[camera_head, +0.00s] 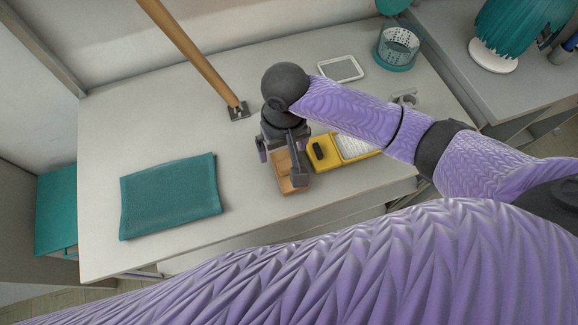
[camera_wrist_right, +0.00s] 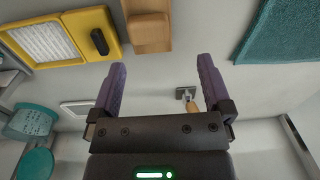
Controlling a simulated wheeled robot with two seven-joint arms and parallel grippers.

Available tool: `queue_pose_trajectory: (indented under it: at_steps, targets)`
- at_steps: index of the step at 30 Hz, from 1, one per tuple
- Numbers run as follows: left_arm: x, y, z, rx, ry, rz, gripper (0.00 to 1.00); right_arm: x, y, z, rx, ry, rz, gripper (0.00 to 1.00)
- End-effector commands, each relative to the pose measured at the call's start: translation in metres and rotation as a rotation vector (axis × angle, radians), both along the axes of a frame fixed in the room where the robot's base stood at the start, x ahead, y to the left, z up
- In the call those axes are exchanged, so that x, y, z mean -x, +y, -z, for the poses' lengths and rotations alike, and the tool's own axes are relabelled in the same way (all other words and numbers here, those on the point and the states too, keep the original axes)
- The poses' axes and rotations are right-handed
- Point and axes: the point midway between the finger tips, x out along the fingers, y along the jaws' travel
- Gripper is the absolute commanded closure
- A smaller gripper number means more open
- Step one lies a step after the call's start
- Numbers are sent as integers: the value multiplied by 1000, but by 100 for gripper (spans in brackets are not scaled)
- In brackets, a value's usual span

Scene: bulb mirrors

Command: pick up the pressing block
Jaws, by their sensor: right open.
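The pressing block is a tan wooden block (camera_head: 291,186) near the front edge of the table, with a raised wooden part on top. It also shows at the top of the right wrist view (camera_wrist_right: 150,34), cut off by the frame edge. My right gripper (camera_head: 281,160) is above the block and partly covers it in the head view. Its two purple fingers (camera_wrist_right: 161,64) are spread apart in the right wrist view with nothing between them; the block shows beyond the fingertips. My left gripper is not in view.
A yellow tray (camera_head: 322,164) with a white grid and black handle lies close right of the block. A folded teal cloth (camera_head: 170,196) lies left. A wooden pole (camera_head: 190,55), white frame (camera_head: 340,69) and teal basket (camera_head: 397,48) stand farther back. Table between cloth and block is clear.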

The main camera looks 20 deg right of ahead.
Motion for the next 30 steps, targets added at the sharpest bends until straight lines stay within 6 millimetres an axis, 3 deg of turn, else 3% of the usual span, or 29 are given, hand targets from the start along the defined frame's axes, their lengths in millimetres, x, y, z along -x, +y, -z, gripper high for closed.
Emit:
queue_pose_trajectory:
  at_steps: [2, 18, 25, 26, 30]
  targets:
    - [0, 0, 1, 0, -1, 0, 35, -7, -8, -1, 29, 8, 33, 0]
    - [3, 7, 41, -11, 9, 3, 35, 1, -12, 95, 37, 13, 42, 0]
    - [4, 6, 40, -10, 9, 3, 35, 1, -12, 96, 34, 9, 41, 0]
    - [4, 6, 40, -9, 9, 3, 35, 1, -12, 96, 34, 9, 41, 2]
    - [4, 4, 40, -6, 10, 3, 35, 1, -12, 96, 34, 9, 41, 32]
